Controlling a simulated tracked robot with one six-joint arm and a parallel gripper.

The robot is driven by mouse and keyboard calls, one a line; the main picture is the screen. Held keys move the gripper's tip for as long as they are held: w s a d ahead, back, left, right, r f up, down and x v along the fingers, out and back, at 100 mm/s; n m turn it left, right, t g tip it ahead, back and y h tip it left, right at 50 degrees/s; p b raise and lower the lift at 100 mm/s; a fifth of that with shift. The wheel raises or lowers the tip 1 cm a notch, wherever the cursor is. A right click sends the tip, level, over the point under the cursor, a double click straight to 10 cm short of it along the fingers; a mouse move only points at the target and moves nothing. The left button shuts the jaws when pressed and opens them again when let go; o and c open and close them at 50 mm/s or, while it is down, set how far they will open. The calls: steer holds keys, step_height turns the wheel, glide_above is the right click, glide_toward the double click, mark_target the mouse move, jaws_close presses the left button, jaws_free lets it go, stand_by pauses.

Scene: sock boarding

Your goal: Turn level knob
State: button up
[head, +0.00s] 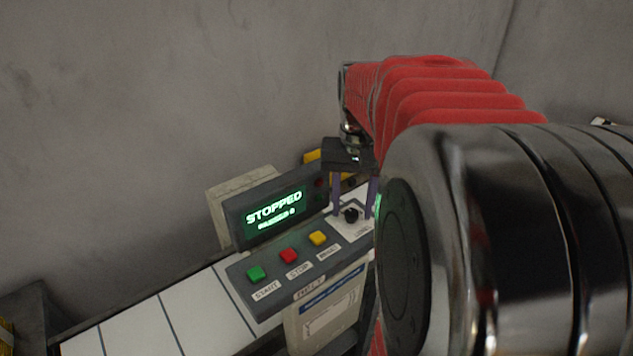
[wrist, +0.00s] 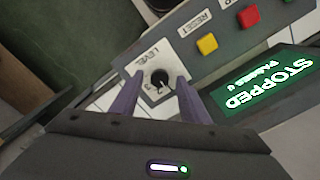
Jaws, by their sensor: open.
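The level knob (head: 351,214) is a small black round knob on a white plate labelled LEVEL, at the right end of the grey control panel. In the wrist view the knob (wrist: 159,78) sits ahead of my fingers, roughly centred between them. My gripper (head: 354,210) is open, with its two purple fingers pointing down on either side of the knob. In the wrist view the fingers of my gripper (wrist: 157,90) stand apart. I cannot tell whether either finger touches the knob.
The panel carries a green START button (head: 255,273), a red STOP button (head: 289,255) and a yellow RESET button (head: 317,238). A display (head: 274,208) behind them reads STOPPED. A white slatted surface (head: 170,315) extends left. A grey wall stands behind.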

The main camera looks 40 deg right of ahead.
mark_target(351, 212)
step_height(351, 212, up, 14)
steer(key=shift+f, duration=0.25)
stand_by(0.3)
steer(key=shift+a, duration=0.1)
stand_by(0.3)
steer(key=s+a+f+n+t, duration=0.1)
steer(key=a+f+n+t, duration=0.1)
steer(key=a+f, duration=0.2)
steer(key=s+a+f+n+t, duration=0.1)
steer(key=s+a+f+n, duration=0.1)
steer(key=a, duration=0.9)
steer(key=s+a+f+n+t, duration=0.1)
steer(key=a+f+n+t, duration=0.1)
steer(key=a+f+n, duration=0.2)
steer(key=shift+s+a+f+t, duration=0.15)
steer(key=shift+a+f, duration=0.6)
steer(key=shift+a, duration=0.1)
steer(key=shift+s+a+f+t, duration=0.15)
steer(key=shift+a+f, duration=0.6)
steer(key=shift+a, duration=0.1)
steer(key=shift+c, duration=0.3)
